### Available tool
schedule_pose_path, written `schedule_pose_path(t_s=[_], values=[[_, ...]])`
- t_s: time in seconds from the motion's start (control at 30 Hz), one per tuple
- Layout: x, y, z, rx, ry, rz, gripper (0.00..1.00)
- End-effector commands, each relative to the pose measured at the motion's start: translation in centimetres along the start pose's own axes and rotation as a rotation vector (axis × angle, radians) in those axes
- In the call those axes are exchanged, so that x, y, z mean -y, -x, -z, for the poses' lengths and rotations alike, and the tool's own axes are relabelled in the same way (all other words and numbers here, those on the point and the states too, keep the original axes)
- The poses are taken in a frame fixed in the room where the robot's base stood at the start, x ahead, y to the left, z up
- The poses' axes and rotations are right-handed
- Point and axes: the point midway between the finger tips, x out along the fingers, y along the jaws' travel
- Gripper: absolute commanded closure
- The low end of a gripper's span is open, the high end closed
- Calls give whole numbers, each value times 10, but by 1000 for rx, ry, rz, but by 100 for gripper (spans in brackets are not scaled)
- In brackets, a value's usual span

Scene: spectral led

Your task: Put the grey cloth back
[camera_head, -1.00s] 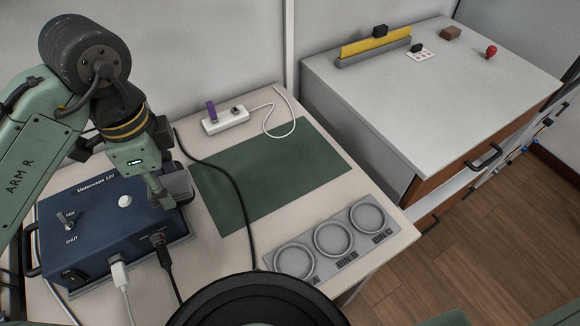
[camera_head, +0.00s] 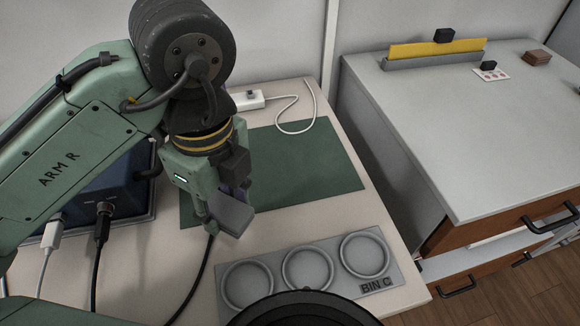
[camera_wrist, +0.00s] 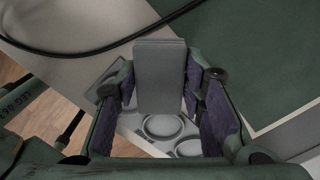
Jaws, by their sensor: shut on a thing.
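The grey cloth (camera_head: 232,216), a folded flat grey block, is held in my gripper (camera_head: 222,203) above the front left part of the green mat. In the wrist view the cloth (camera_wrist: 160,72) stands between the two purple-padded fingers of my gripper (camera_wrist: 160,98). The gripper is shut on it. The cloth looks tilted in the head view, and its upper part is partly hidden by the fingers. It appears clear of the table, though the exact height is hard to tell.
The green mat (camera_head: 300,165) is otherwise bare. A grey three-ring bin tray (camera_head: 310,268) lies in front of it. A black cable (camera_head: 197,280) runs beside the cloth. A power strip (camera_head: 249,100) lies behind; a drawer cabinet (camera_head: 450,120) stands right.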

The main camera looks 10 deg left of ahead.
Motion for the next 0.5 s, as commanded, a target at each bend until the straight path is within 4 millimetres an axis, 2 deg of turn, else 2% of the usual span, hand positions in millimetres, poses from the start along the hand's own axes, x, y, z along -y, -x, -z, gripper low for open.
schedule_pose_path(t_s=[0.13, 0.23, 0.5], values=[[-4, -5, 1, 3, -17, -4, 95], [6, -6, -1, 1, -26, -4, 95], [72, -11, -20, 0, -26, -5, 95]])
